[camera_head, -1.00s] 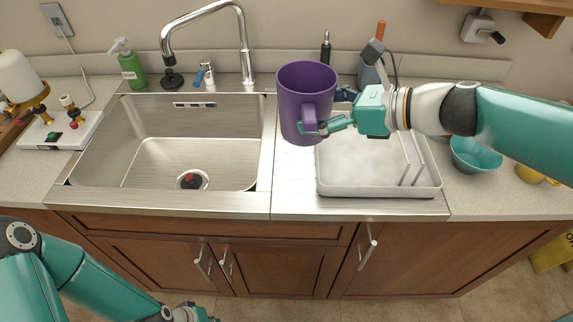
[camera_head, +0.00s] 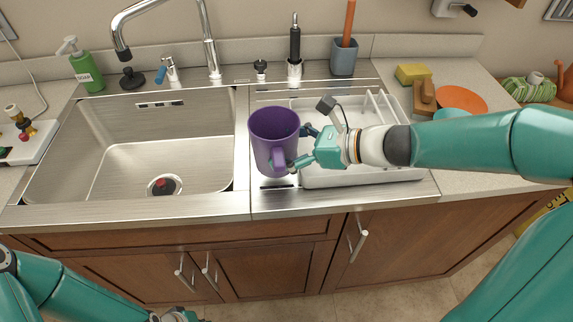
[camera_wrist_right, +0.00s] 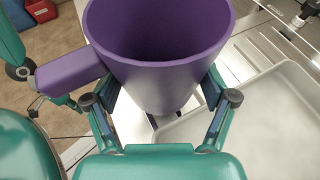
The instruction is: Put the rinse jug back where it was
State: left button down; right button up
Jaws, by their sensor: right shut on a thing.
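The rinse jug (camera_head: 274,138) is a purple jug with a side handle, upright and looking empty where its inside shows. It is over the steel drainboard (camera_head: 262,199), between the sink and the white dish tray (camera_head: 365,176). My right gripper (camera_head: 291,160) is shut on it; the right wrist view shows the fingers on both sides of the jug's body (camera_wrist_right: 160,70). I cannot tell whether its base touches the steel. My left gripper (camera_head: 178,316) is low at the bottom edge, in front of the cabinets, mostly cut off.
The empty sink (camera_head: 140,160) with its tap (camera_head: 210,45) lies left of the jug. A yellow sponge (camera_head: 412,73) and an orange plate (camera_head: 460,98) are on the right counter.

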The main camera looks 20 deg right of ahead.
jog(key=shift+f+b, duration=0.55)
jog(key=shift+f, duration=1.7)
jog(key=shift+f, duration=0.1)
jog(key=o, duration=1.4)
jog(key=shift+s+d+r, duration=0.15)
jog(key=shift+r, duration=0.05)
jog(key=p+v, duration=0.1)
jog(key=v, duration=1)
jog(key=shift+s+d+r, duration=0.15)
jog(key=shift+s+r, duration=0.05)
